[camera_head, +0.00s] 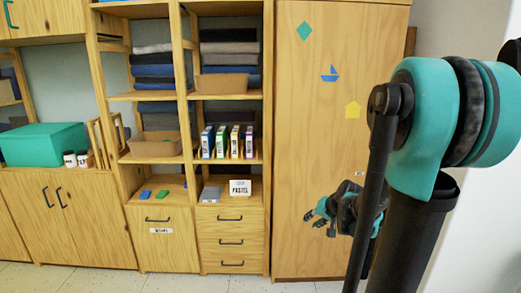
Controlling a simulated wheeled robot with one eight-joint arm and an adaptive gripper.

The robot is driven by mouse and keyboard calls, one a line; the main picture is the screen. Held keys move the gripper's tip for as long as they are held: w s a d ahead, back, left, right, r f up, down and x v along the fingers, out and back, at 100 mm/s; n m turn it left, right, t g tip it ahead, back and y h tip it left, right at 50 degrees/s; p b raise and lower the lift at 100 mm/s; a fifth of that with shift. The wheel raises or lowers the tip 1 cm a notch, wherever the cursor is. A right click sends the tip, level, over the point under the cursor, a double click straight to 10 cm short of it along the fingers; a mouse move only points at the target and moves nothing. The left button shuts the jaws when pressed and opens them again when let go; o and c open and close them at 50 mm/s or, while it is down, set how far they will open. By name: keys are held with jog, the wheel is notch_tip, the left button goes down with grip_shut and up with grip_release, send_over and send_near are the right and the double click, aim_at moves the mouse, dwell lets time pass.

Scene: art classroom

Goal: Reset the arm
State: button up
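My arm, teal and black, fills the right side of the head view, close to the camera. Its far end with my gripper (318,222) shows small and dark in front of the tall wooden cabinet door (310,120). The fingers point to the lower left, and I see nothing held in them. They are too small and dark to tell whether they are open or shut. Part of the arm behind the near black links is hidden.
Wooden shelves hold folded dark cloths (229,48), brown trays (153,145) and several upright coloured boxes (221,142). A teal box (43,144) and two small jars (76,160) stand on the left cabinet. A white pastel box (240,187) sits above the drawers. Some tiled floor (170,283) is clear.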

jog(key=s+f+n+g+h, duration=0.1)
jog(key=s+f, duration=0.1)
jog(key=s, duration=0.7)
jog(key=s+f+n+g+h, duration=0.1)
jog(key=s+f+n+h, duration=0.1)
jog(key=s, duration=0.8)
jog(key=shift+f+n+g, duration=0.3)
jog(key=shift+f+g, duration=0.1)
jog(key=shift+f, duration=0.45)
jog(key=shift+s, duration=0.1)
